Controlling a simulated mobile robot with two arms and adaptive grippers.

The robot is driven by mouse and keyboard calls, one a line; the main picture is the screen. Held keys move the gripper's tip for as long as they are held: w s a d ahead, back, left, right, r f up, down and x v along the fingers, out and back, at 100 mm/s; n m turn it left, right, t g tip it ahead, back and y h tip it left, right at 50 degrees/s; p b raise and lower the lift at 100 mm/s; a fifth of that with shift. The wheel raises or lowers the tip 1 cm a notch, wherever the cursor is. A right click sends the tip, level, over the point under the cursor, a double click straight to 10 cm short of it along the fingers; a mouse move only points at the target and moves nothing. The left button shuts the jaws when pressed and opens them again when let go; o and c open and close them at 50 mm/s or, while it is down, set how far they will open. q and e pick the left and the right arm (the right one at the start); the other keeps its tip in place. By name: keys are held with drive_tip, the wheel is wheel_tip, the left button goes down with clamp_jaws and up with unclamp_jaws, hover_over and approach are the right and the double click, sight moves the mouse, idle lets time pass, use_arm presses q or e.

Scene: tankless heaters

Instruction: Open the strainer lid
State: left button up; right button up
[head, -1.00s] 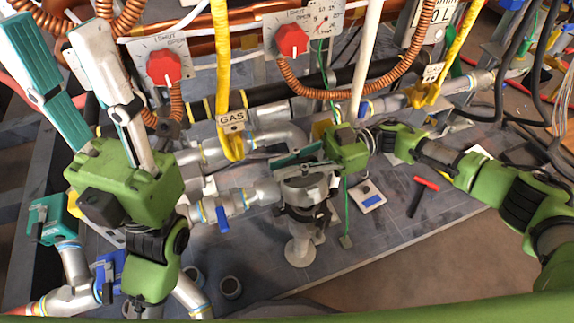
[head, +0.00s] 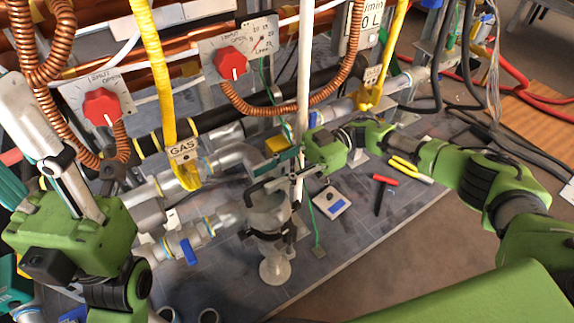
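The strainer (head: 268,218) is a silver, upright fitting in the pipework, standing in the lower middle of the head view. My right gripper (head: 262,177) reaches in from the right and is just above the strainer's top. Its teal finger and grey finger are parted, with a gap between them, and I see nothing clearly held. The fingers partly cover the strainer's top, so I cannot tell the state of the lid. My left gripper (head: 14,130) is at the left edge with its fingers pointing up, spread and empty. Its teal finger is partly cut off.
Two red knobs (head: 101,107) (head: 231,64) are on panels behind. Yellow hoses, one with a GAS tag (head: 184,150), hang near the pipes. A blue-handled valve (head: 188,251) is left of the strainer. Red-handled (head: 384,181) and yellow-handled (head: 409,167) tools lie right on the board.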

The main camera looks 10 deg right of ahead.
drive_tip(key=v, duration=0.5)
drive_tip(key=shift+w+d, duration=0.1)
drive_tip(key=shift+d, duration=0.1)
drive_tip(key=shift+f, duration=0.1)
